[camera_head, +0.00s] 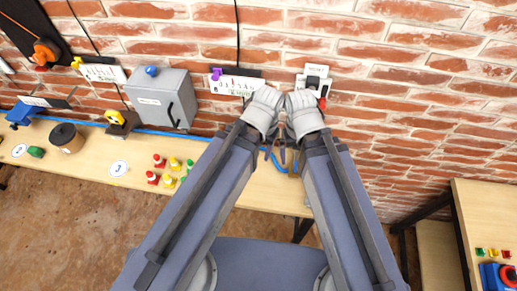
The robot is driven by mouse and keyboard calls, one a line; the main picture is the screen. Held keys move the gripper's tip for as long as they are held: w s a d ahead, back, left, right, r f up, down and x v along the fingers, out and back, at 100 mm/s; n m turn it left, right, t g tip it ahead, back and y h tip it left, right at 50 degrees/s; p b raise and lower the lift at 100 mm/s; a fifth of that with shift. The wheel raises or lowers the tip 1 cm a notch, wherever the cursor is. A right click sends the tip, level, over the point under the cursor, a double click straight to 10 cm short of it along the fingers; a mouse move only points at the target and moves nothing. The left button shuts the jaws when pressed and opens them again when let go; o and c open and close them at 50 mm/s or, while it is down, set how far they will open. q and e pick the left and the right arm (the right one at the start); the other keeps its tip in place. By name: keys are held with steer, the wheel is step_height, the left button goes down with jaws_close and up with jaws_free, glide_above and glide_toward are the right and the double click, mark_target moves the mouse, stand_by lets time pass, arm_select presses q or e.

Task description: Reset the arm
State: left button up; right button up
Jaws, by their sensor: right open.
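My two arms reach forward from the bottom of the head view and end close together at the wall above the bench. My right gripper (294,160) is open, with no object seen between its fingers. My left gripper (273,152) is right beside it; its fingers are small and overlap the other hand, so its jaws cannot be made out. The wrists hide part of the wall and bench behind them. A white wall unit with a black and red part (313,81) is just above my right wrist.
A grey box (161,99) is left of my arms, by the brick wall. The wooden bench (90,165) carries red, yellow and green pieces (159,160) and a dark round container (67,138). A blue cable (165,132) runs along it. Another table (487,212) stands at right.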

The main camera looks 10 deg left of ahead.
step_height(320, 180, down, 17)
steer(key=b, duration=1.7)
steer(key=shift+f, duration=0.15)
